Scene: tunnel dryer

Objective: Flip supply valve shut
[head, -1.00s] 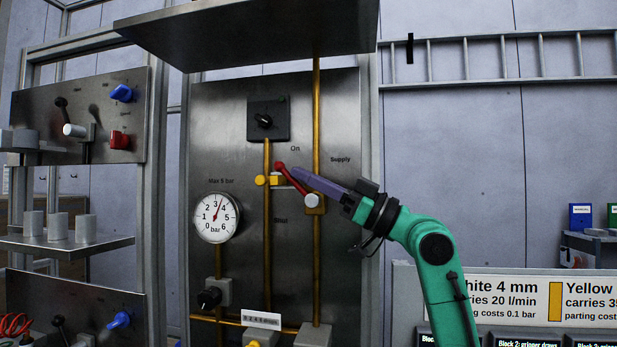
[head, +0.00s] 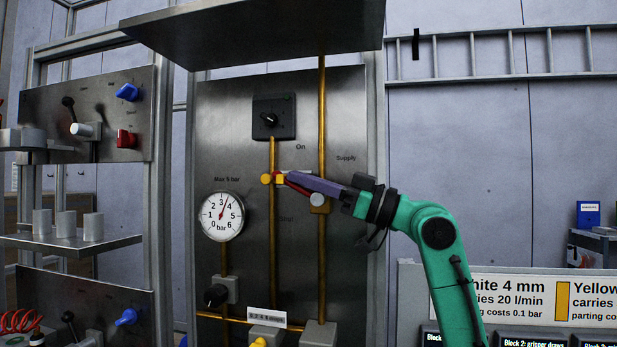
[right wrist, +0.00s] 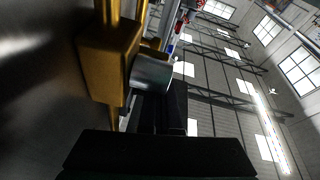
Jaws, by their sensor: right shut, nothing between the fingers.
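The supply valve (head: 319,205) is a brass body with a silver hub on the right vertical brass pipe, below the "Supply" label. Its red lever (head: 296,187) points left and slightly up from the hub, partly hidden by my right gripper. My right gripper (head: 289,177) is shut and empty. Its purple fingers lie along the upper side of the lever and look to be against it; exact contact is unclear. In the right wrist view, the brass body (right wrist: 108,60) and silver hub (right wrist: 151,73) show close up. My left gripper is out of view.
A yellow fitting (head: 267,178) on the left brass pipe is close to the fingertips. A black knob (head: 270,119) is above, and a pressure gauge (head: 221,217) is at lower left. A metal shelf (head: 260,28) overhangs the panel.

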